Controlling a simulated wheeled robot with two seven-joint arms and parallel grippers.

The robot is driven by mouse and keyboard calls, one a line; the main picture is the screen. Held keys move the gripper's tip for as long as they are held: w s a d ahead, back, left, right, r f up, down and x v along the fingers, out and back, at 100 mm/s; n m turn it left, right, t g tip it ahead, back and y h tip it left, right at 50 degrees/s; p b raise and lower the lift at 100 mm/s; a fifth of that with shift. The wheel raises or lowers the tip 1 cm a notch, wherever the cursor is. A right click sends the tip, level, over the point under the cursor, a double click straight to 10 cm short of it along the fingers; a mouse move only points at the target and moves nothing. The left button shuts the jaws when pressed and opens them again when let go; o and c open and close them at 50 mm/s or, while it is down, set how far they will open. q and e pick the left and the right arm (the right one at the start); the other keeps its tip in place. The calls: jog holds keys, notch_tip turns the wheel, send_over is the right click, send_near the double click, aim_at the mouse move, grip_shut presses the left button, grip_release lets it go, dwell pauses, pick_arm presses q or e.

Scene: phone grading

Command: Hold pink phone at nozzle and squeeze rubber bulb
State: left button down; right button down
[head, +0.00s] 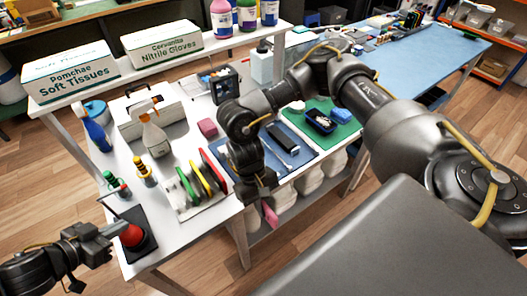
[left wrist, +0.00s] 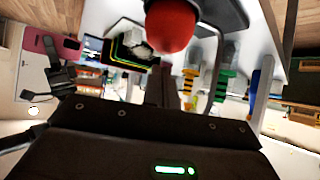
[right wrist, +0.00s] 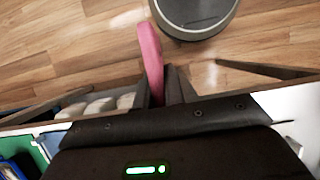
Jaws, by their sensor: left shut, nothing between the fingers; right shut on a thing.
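The pink phone (head: 270,215) hangs in my right gripper (head: 263,198), off the table's front edge. In the right wrist view the phone (right wrist: 150,55) stands edge-on between the shut fingers (right wrist: 166,85); it also shows in the left wrist view (left wrist: 66,47). The red rubber bulb (head: 131,235) sits on a black base (head: 146,248) at the table's near left corner. My left gripper (head: 112,231) is shut and empty, just left of the bulb. In the left wrist view the bulb (left wrist: 170,27) is just beyond the fingertips (left wrist: 163,72); contact is unclear. I cannot make out the nozzle clearly.
Green (head: 116,184) and yellow (head: 144,171) bottles stand behind the bulb. A rack of coloured slats (head: 203,178), a spray bottle (head: 155,135) and a blue mat (head: 305,155) lie further back. White bins (head: 285,202) sit below the table. Open floor lies in front.

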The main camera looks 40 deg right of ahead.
pick_arm(q)
jog(key=shift+w, duration=0.1)
pick_arm(e)
jog(key=w+a+r+n+t+h, duration=0.2)
jog(key=w+a+r+n+t, duration=0.25)
jog(key=n, duration=0.75)
jog(key=w+a+r+n+t+h, duration=0.2)
jog(key=w+a+r+n+t, duration=0.3)
jog(key=n, duration=0.7)
jog(key=w+a+r+n+y, duration=0.1)
jog(key=w+r+n, duration=0.3)
jog(key=w+n, duration=0.5)
jog(key=w+y, duration=0.1)
jog(key=w, duration=0.2)
jog(key=shift+w+y, duration=0.15)
jog(key=shift+y, duration=0.25)
jog(key=shift+f+g, duration=0.1)
jog(key=shift+g, duration=0.15)
jog(key=shift+f, duration=1.4)
pick_arm(q)
jog(key=shift+f, duration=0.3)
